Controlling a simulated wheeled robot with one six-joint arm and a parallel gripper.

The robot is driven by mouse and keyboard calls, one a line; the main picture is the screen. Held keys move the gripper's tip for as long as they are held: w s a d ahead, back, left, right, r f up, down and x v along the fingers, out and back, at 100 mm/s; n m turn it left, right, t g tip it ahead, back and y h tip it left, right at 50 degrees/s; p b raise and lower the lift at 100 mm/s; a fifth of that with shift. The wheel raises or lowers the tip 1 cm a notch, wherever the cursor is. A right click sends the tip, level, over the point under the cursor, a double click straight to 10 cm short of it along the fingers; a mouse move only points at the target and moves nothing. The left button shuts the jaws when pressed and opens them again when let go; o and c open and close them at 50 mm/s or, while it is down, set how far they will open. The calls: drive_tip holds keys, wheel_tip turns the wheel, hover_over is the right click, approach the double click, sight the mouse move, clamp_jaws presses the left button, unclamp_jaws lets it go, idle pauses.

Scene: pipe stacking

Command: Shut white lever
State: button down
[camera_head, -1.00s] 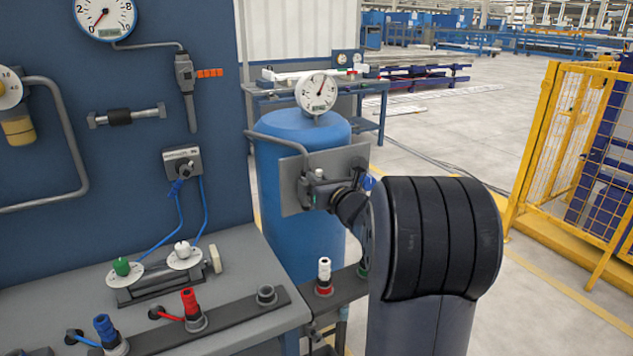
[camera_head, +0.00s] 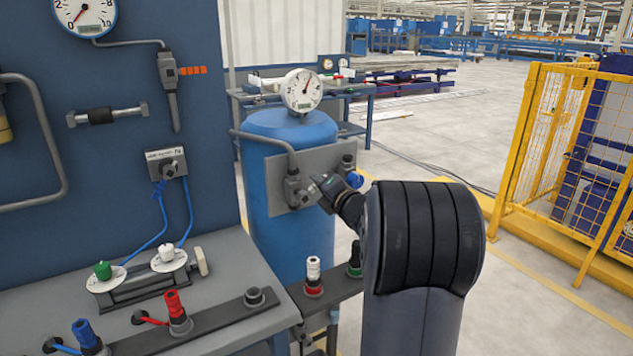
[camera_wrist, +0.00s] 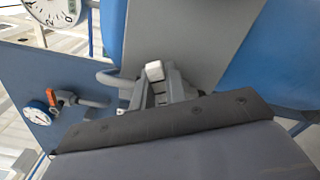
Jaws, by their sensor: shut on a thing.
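A white-tipped lever (camera_wrist: 154,70) shows at the fingertips of my gripper (camera_wrist: 164,86) in the wrist view. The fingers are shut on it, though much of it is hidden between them. In the head view my gripper (camera_head: 324,187) is in front of the grey plate (camera_head: 275,188) on the blue tank (camera_head: 262,231), between a grey pipe fitting (camera_head: 294,190) and a blue knob (camera_head: 355,180). The lever cannot be made out clearly there.
A round gauge (camera_head: 301,91) stands on top of the tank. A bench (camera_head: 222,268) with red, blue, green and white fittings is at left, below a blue panel (camera_head: 110,165). A yellow fence (camera_head: 530,140) is at right, with open floor before it.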

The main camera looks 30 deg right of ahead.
drive_tip(key=shift+d+f+m, duration=0.15)
drive_tip(key=shift+f+m, duration=0.35)
drive_tip(key=shift+m, duration=0.55)
drive_tip(key=shift+d+f+m, duration=0.15)
drive_tip(key=shift+f+m, duration=0.35)
drive_tip(key=shift+m, duration=0.6)
drive_tip(key=shift+d+f+m, duration=0.15)
drive_tip(key=shift+f+m, duration=0.35)
drive_tip(key=shift+m, duration=0.55)
drive_tip(key=c, duration=1.4)
unclamp_jaws()
drive_tip(key=shift+c, duration=0.2)
drive_tip(key=shift+s, duration=0.1)
drive_tip(key=s, duration=1)
drive_tip(key=shift+s+d+b, duration=0.15)
drive_tip(key=shift+s+b, duration=0.15)
